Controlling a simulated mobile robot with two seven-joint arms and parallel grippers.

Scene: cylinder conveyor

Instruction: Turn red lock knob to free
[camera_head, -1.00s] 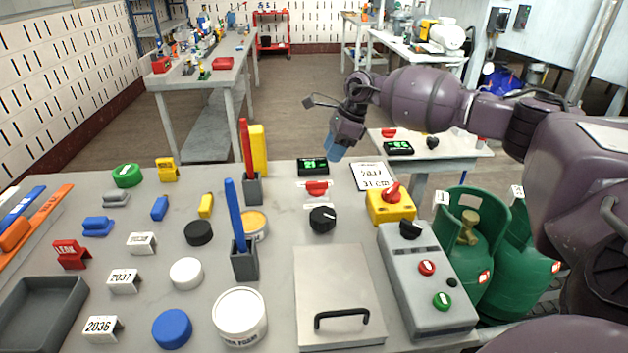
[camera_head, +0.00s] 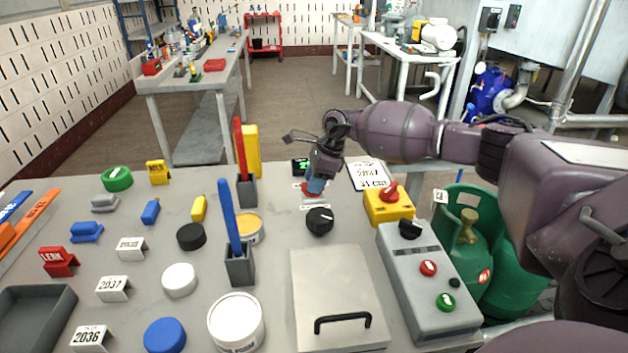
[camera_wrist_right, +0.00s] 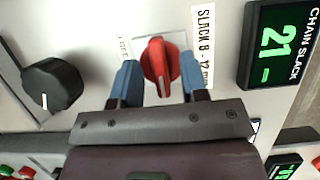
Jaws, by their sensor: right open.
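A red knob (camera_head: 308,191) sits on the tabletop behind the black knob, mostly hidden by my right gripper (camera_head: 315,187) in the head view. In the right wrist view the red knob (camera_wrist_right: 159,62) stands on a white plate, with a white pointer mark toward the gripper side. My right gripper (camera_wrist_right: 157,78) is open, with one blue fingertip on each side of the knob. I cannot tell whether the fingertips touch it. A second red knob (camera_head: 389,191) sits on a yellow box to the right. My left gripper is not in view.
A black knob (camera_head: 319,221) is just in front of the gripper, and a green-lit display (camera_head: 301,166) is behind it. A metal plate with a black handle (camera_head: 342,320) and a grey button box (camera_head: 428,283) lie nearer. Red and blue upright pieces stand to the left.

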